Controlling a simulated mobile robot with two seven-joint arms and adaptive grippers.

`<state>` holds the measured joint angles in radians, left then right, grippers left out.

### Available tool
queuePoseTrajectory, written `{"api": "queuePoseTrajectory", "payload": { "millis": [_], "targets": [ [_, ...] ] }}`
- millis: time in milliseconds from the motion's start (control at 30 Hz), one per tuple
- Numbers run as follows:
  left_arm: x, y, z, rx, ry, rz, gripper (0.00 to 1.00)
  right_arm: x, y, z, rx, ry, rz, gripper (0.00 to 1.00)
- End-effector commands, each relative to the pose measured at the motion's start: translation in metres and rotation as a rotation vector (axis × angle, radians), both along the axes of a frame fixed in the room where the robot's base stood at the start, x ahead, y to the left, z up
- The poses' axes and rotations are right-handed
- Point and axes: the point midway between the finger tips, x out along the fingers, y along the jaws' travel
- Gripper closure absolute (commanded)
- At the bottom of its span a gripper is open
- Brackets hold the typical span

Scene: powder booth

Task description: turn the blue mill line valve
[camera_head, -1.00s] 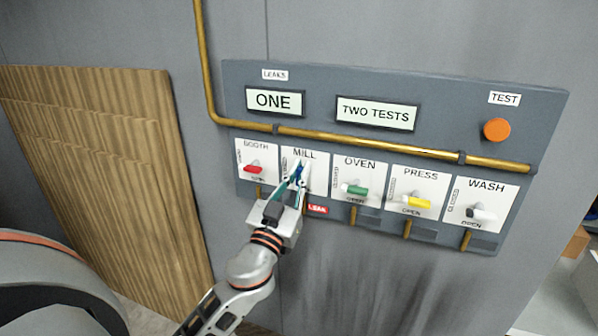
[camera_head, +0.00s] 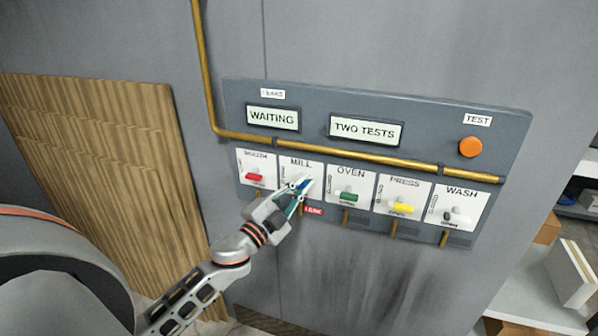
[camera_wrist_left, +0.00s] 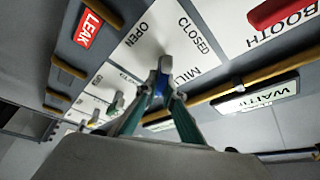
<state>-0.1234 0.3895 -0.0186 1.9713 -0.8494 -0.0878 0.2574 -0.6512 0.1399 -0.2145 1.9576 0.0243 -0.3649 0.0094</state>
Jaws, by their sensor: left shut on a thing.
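The blue mill line valve handle (camera_head: 304,183) is on the white MILL card of the grey panel. It also shows in the left wrist view (camera_wrist_left: 159,87), mostly covered by the fingers. My left gripper (camera_head: 297,191) reaches it from the lower left and is shut on the handle. In the left wrist view, the fingers (camera_wrist_left: 160,98) close around it, with the words OPEN and CLOSED on the card beyond. The handle's exact angle is hard to tell. A red LEAK tag (camera_head: 313,211) sits below the MILL card. My right gripper is not in view.
The red booth handle (camera_head: 254,177) is close on the left and the green oven handle (camera_head: 348,196) on the right. The yellow press handle (camera_head: 401,208) is farther right. A brass pipe (camera_head: 372,157) crosses above. Displays read WAITING (camera_head: 272,118) and TWO TESTS (camera_head: 365,130).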

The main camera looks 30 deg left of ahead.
Motion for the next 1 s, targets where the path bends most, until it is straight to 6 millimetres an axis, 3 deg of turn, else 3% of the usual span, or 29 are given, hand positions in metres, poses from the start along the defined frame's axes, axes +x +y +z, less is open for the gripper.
{"api": "queuePoseTrajectory", "payload": {
  "millis": [33, 233, 500, 1000],
  "targets": [
    [0.000, -0.001, 0.005, 0.044, 0.012, -0.002, 1.00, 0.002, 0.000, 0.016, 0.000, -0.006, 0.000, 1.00],
    [0.000, -0.002, 0.000, 0.226, 0.055, -0.003, 1.00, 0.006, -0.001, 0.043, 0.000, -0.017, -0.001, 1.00],
    [0.001, -0.003, -0.006, 0.429, 0.101, -0.004, 1.00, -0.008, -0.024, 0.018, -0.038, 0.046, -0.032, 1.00],
    [0.001, -0.004, -0.011, 0.587, 0.140, -0.002, 1.00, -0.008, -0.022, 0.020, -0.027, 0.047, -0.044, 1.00]
  ]
}}
